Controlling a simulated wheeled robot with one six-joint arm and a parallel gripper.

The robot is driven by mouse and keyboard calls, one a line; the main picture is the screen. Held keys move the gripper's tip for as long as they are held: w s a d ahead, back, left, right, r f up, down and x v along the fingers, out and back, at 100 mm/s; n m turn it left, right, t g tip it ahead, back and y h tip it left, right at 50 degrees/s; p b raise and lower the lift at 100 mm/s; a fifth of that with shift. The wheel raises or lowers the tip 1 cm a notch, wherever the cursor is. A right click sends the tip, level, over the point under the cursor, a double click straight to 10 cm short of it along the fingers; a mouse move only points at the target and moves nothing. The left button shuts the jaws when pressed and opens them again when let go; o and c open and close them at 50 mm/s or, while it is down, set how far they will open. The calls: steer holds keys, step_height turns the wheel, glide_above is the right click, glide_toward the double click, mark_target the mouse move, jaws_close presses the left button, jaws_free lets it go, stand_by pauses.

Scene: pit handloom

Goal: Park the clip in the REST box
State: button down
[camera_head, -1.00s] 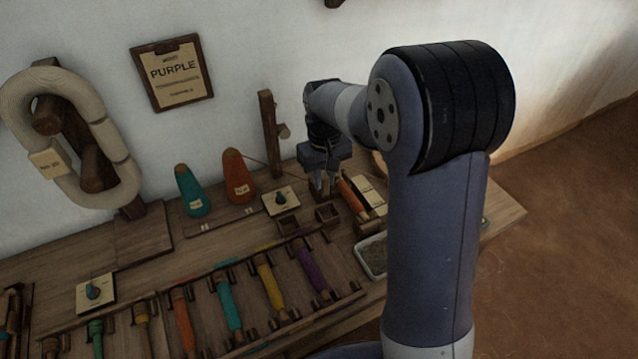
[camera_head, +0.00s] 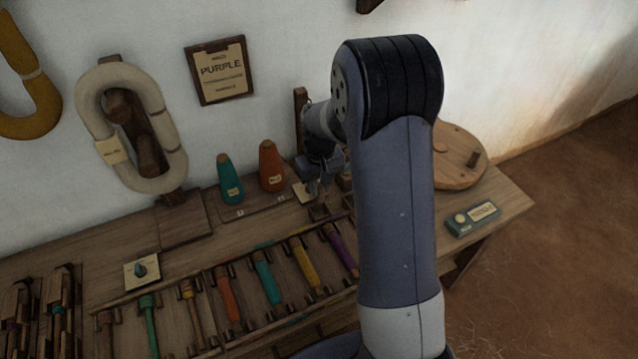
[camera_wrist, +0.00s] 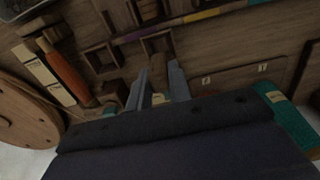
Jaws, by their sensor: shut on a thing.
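The clip (camera_wrist: 158,72) is a small brown wooden piece between the fingers of my gripper (camera_wrist: 161,88) in the wrist view. The jaws are shut on it. Two small open square wooden boxes show in the wrist view: one box (camera_wrist: 157,36) just beyond the clip's tip, the other box (camera_wrist: 88,60) to its left. I cannot read which is REST, nor tell whether the clip touches a box. In the head view my gripper (camera_head: 319,187) is low over the bench beside the boxes, and the clip is too small to make out.
A teal cone (camera_head: 230,180) and an orange cone (camera_head: 271,166) stand left of my gripper. A rack of coloured bobbins (camera_head: 265,278) lies in front. An orange bobbin (camera_wrist: 66,72) and a round wooden disc (camera_wrist: 18,125) are left in the wrist view.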

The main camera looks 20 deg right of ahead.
mark_target(320, 200)
steer(key=shift+f+b, duration=1.8)
steer(key=shift+f, duration=1.2)
steer(key=c, duration=0.9)
jaws_free()
steer(key=shift+r, duration=0.1)
steer(key=shift+r+p, duration=3)
steer(key=shift+r, duration=0.95)
